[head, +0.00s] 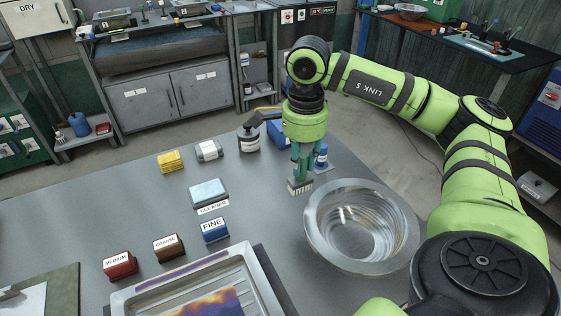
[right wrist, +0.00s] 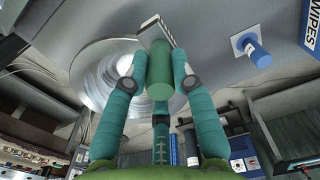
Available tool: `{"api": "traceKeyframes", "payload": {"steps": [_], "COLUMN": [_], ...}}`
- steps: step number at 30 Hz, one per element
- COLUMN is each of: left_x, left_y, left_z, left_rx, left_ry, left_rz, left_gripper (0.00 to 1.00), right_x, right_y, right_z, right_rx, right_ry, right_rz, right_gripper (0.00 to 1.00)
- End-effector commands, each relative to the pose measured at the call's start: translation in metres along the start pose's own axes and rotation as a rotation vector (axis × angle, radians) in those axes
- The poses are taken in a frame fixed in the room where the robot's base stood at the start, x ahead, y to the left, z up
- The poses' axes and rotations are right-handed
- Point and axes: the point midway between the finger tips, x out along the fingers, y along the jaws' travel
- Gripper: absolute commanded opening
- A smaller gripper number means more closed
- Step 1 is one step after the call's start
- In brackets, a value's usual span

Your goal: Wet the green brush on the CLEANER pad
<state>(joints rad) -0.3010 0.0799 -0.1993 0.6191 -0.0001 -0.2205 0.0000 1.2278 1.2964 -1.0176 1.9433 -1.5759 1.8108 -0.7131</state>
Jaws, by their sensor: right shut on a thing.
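The green brush (right wrist: 158,75) is upright with its pale bristles (head: 299,187) pointing down. My right gripper (head: 303,160) is shut on its green handle and holds it above the table, just left of the steel bowl. The gripper's fingers (right wrist: 158,85) close around the handle in the right wrist view. The CLEANER pad (head: 208,191) is a light blue block on the table, left of the brush and apart from it, with a CLEANER label in front. My left gripper is not in view.
The steel bowl (head: 318,238) stands right of the pad. FINE (head: 215,231), COARSE (head: 168,248) and MEDIUM (head: 119,265) blocks sit in front left. A metal tray (head: 250,257) lies in front.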

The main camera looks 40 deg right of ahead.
Motion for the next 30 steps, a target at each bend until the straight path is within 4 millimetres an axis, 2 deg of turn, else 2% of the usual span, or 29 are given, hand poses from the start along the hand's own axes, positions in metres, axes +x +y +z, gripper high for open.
{"api": "traceKeyframes", "payload": {"steps": [4, 8, 15, 18, 24, 30], "left_x": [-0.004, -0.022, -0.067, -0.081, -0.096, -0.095], "left_y": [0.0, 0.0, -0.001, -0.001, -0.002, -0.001], "left_z": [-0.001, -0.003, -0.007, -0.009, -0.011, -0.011], "left_rx": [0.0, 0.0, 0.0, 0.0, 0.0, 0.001], "left_ry": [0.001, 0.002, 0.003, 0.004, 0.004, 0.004], "left_rz": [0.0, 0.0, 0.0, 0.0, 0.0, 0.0], "left_gripper": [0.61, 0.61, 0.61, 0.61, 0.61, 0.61], "right_x": [-0.008, -0.015, -0.015, -0.009, 0.003, 0.013], "right_y": [-0.003, -0.031, -0.105, -0.126, -0.145, -0.149], "right_z": [0.0, 0.022, 0.099, 0.128, 0.165, 0.173], "right_rx": [-0.004, -0.013, -0.015, -0.01, -0.001, 0.001], "right_ry": [-0.007, -0.032, -0.111, -0.139, -0.167, -0.172], "right_rz": [-0.016, -0.067, -0.204, -0.246, -0.293, -0.304], "right_gripper": [0.0, 0.0, 0.0, 0.0, 0.0, 0.0]}}
